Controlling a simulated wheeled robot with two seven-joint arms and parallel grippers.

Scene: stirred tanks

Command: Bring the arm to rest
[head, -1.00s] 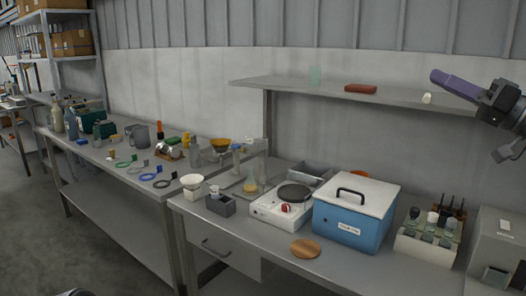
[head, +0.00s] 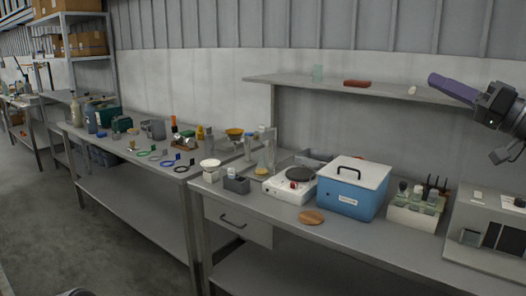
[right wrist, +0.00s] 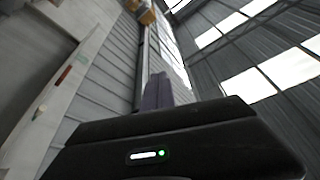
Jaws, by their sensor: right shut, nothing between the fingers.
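My right gripper (head: 436,82) is at the upper right of the head view, raised in front of the wall shelf. Its purple fingers are shut with nothing between them. In the right wrist view its fingers (right wrist: 157,92) point up towards the wall and roof, and they look closed together. My left gripper is not in view.
A bench holds a blue box with a white lid (head: 352,188), a hotplate (head: 290,190), a rack of bottles (head: 417,211) and a wooden disc (head: 311,217). The wall shelf (head: 375,91) bears a red block (head: 357,84). The floor at left (head: 95,240) is clear.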

